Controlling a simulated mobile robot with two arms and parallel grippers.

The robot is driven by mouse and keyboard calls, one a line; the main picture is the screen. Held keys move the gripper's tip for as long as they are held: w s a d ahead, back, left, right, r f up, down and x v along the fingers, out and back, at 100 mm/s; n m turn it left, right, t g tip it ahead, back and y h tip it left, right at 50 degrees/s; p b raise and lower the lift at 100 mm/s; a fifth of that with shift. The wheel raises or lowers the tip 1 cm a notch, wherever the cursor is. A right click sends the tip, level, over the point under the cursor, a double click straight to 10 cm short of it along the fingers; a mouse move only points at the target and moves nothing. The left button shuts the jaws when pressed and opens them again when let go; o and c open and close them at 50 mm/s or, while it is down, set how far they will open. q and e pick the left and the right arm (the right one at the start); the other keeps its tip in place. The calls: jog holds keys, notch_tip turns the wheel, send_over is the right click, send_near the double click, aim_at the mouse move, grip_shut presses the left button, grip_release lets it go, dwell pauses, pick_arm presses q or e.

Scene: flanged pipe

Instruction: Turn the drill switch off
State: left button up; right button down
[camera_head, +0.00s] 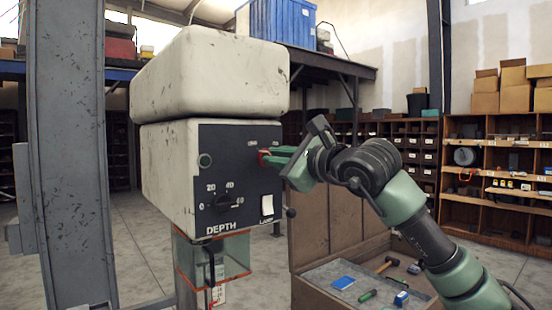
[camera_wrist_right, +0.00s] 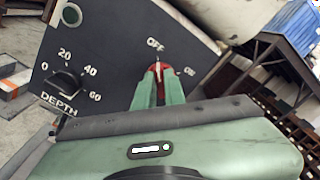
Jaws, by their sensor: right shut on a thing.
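The drill (camera_head: 166,180) is a cream-coloured machine with a dark control panel (camera_head: 228,148) on its front. The red switch (camera_head: 262,158) is at the panel's upper right. My right gripper (camera_head: 272,157) reaches in from the right and is shut on the switch. In the right wrist view, the green fingers (camera_wrist_right: 158,84) stand on both sides of the red switch (camera_wrist_right: 157,66), hiding its lower part. Its visible tip points up towards the OFF label (camera_wrist_right: 155,43); the ON label (camera_wrist_right: 189,71) is to the right. My left gripper is not in view.
The panel also has a DEPTH dial (camera_head: 222,203), a green round button (camera_head: 205,160) and a white lamp switch (camera_head: 267,205). A grey steel column (camera_head: 70,150) stands at the left. An open box with tools (camera_head: 335,225) is below my right arm. Shelves (camera_head: 495,175) line the back.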

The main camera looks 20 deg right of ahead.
jog(key=c, duration=1.5)
grip_release()
jog(key=shift+f, duration=0.1)
jog(key=b+v, duration=0.3)
jog(key=v, duration=0.4)
jog(key=shift+s+d, duration=0.15)
jog(key=shift+s, duration=0.2)
